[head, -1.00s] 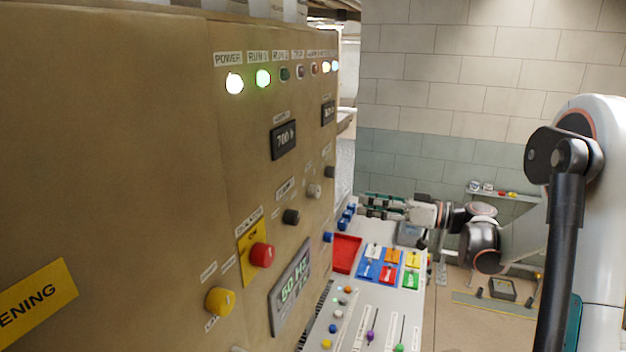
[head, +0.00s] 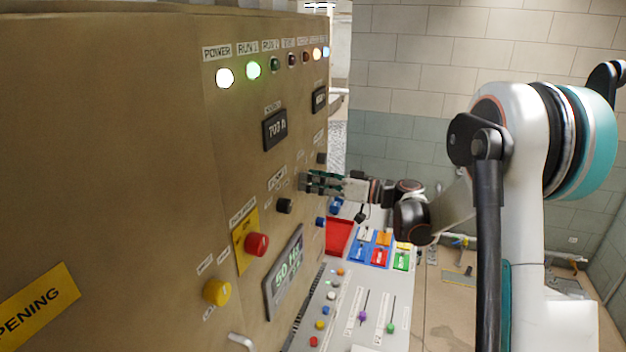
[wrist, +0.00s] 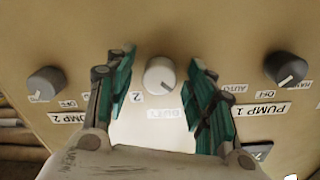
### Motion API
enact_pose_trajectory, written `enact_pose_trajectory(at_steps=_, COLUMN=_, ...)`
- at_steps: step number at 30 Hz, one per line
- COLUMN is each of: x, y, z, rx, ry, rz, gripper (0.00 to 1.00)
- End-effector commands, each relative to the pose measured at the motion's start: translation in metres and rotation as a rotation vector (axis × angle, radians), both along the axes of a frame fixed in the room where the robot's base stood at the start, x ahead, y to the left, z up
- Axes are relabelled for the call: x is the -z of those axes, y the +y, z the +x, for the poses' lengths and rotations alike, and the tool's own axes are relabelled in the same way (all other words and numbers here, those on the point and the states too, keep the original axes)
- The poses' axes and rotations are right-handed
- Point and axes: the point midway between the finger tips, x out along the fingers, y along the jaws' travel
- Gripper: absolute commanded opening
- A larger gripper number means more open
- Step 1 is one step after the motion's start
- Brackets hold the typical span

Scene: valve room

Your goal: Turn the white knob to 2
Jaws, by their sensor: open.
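The white knob (wrist: 160,75) is on the tan panel, between my gripper's two fingers in the wrist view. A white pointer mark shows on its lower left part, and a "2" label (wrist: 137,97) is to its lower left. The label below it reads "DUTY", upside down. My gripper (wrist: 165,85) is open, with one finger on each side of the knob and a gap to both. In the head view my gripper (head: 305,182) reaches the panel face and hides the white knob.
Dark knobs for pump 2 (wrist: 46,83) and pump 1 (wrist: 286,68) flank the white knob. A sloped console (head: 345,300) lies below.

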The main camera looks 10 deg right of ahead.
Motion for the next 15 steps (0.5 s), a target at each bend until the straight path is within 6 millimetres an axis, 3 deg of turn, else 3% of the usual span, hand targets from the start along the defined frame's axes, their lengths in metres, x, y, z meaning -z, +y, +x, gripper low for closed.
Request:
enact_pose_trajectory(at_steps=9, x=0.0003, y=0.0021, z=0.0017, rx=0.000, ry=0.000, rz=0.000, gripper=0.50)
enact_pose_trajectory(at_steps=11, x=0.0003, y=0.0021, z=0.0016, rx=0.000, ry=0.000, rz=0.000, gripper=0.38)
enact_pose_trajectory(at_steps=15, x=0.0002, y=0.0020, z=0.0015, rx=0.000, ry=0.000, rz=0.000, gripper=0.07)
